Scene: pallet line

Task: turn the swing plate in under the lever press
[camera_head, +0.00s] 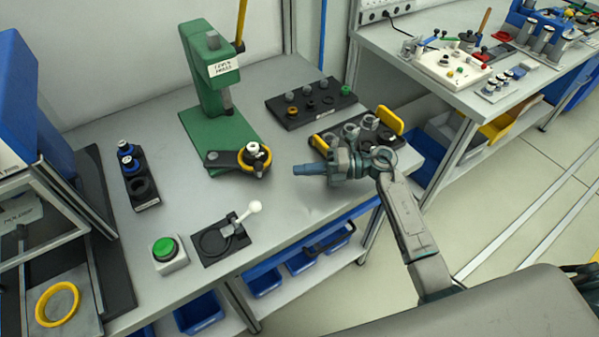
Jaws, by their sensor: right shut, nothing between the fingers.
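The green lever press (208,75) stands at the back of the grey bench, with a white label on its head and a yellow lever (241,22) pointing up. The dark swing plate (224,159) reaches out to the front right of the press base, with a yellow ring (242,165) at its outer end. A part with a white top sits in the ring. The ring end is out to the side of the press ram. My right gripper (298,169) is shut and empty, to the right of the ring and apart from it. My left gripper is not in view.
Black racks with small parts (288,117) stand behind my right gripper, one with yellow handles (389,119). A green button box (168,253) and a black fixture with a white lever (207,255) are at the front. A dark holder (144,189) stands left.

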